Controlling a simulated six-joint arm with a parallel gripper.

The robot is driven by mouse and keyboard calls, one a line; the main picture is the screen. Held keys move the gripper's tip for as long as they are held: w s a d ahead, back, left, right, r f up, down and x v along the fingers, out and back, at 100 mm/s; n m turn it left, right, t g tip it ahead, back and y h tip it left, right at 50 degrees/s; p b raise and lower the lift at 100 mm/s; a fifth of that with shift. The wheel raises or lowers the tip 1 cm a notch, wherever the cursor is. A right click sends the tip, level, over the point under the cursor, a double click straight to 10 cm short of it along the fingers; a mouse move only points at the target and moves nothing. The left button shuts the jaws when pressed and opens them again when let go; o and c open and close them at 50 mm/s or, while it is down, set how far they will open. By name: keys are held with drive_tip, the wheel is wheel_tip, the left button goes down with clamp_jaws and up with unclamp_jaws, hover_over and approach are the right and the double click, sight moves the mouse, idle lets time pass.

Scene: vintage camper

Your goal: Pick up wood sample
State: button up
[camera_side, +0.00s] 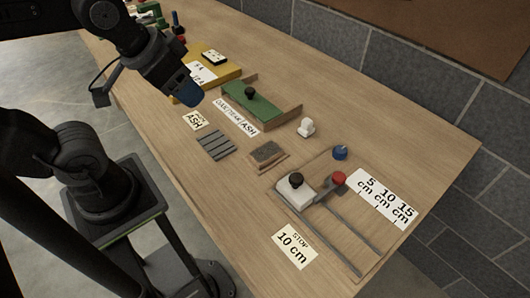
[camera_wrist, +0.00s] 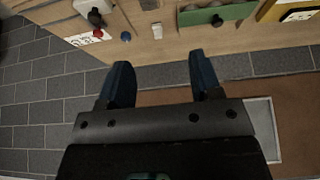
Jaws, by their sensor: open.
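No piece is plainly marked as the wood sample. In the side view, a long wooden box with a green lid (camera_side: 250,101) and black knob stands behind a strip label reading OAK, TEAK, ASH (camera_side: 236,117); its inside is hidden. A small ASH card (camera_side: 195,121) lies to its left. A grey slatted piece (camera_side: 215,144) and a small wooden block with a dark top (camera_side: 267,153) lie in front. My gripper (camera_side: 191,97) is above the bench, left of the green lid. In the wrist view my gripper (camera_wrist: 160,62) has its blue fingers apart, with nothing between them.
A yellow box (camera_side: 207,76) stands beyond the green-lidded box. A white block (camera_side: 306,127), a blue knob (camera_side: 340,152), and a railed slide with a red knob (camera_side: 338,178) are to the right. A STOP 10 cm card (camera_side: 294,246) lies near the front edge. A block wall (camera_side: 385,50) backs the bench.

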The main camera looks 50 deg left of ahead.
idle(0.4)
drive_tip(key=o, duration=0.8)
drive_tip(key=shift+w, duration=0.1)
drive_tip(key=m+g, duration=0.6)
drive_tip(key=m, duration=1.2)
hover_over(267, 152)
wheel_tip(267, 152, down, 10)
wheel_tip(267, 152, down, 14)
drive_tip(key=shift+r, duration=0.1)
